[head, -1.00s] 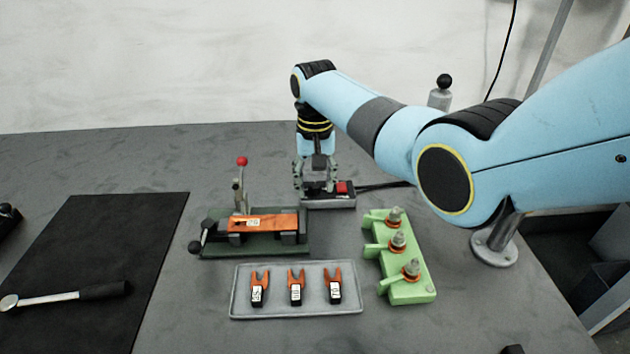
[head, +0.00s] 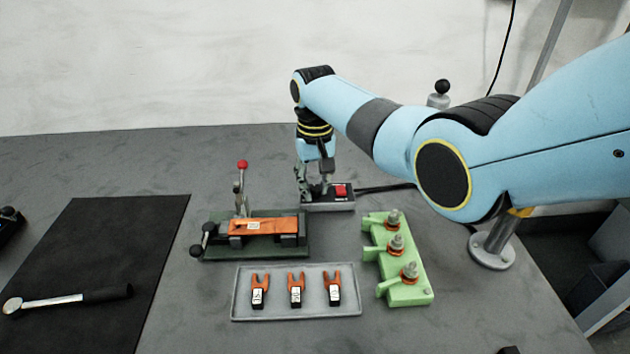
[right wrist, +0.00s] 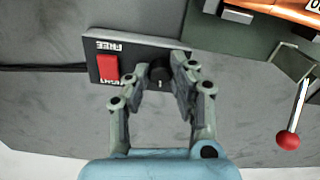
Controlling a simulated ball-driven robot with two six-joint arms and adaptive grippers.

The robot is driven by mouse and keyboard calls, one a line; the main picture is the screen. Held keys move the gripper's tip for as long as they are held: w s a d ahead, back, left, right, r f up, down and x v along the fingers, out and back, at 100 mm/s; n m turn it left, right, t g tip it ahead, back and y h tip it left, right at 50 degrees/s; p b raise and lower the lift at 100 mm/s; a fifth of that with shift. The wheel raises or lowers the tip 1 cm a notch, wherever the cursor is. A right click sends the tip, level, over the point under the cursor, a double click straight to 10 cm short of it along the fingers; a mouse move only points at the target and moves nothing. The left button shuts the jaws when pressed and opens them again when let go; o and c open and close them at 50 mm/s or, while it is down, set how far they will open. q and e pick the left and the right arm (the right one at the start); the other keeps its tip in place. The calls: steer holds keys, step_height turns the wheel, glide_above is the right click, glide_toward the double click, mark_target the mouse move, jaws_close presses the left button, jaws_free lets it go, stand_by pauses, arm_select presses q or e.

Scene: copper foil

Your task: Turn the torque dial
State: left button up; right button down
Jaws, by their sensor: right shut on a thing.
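The torque dial (right wrist: 159,74) is a small dark knob on a grey control box (head: 335,206), beside a red button (head: 340,190). The red button also shows in the right wrist view (right wrist: 109,69), with the words FREE and TIGHT upside down on the box's face. My right gripper (head: 321,192) reaches down onto the box from above. In the right wrist view its fingers (right wrist: 160,80) are shut around the dial, one on each side. In the head view the fingers hide the dial. My left gripper is not in view.
A green fixture (head: 255,254) with an orange bar and red-knobbed lever stands in front of the box. A grey tray (head: 297,311) holds orange forks. A light green rack (head: 408,292) stands right. A wrench (head: 70,298) lies on a black mat (head: 100,235).

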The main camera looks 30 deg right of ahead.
mark_target(314, 188)
steer(key=n+p, duration=0.2)
steer(key=n, duration=0.2)
steer(key=shift+r, duration=0.15)
steer(key=n, duration=0.3)
steer(key=shift+w+p, duration=0.1)
steer(key=shift+p, duration=0.3)
steer(key=shift+a+n+p, duration=0.1)
steer(key=shift+n+p, duration=0.2)
steer(key=shift+n, duration=1.2)
steer(key=c, duration=1.1)
jaws_free()
steer(key=shift+c, duration=0.2)
step_height(314, 188, up, 12)
steer(key=shift+f, duration=0.2)
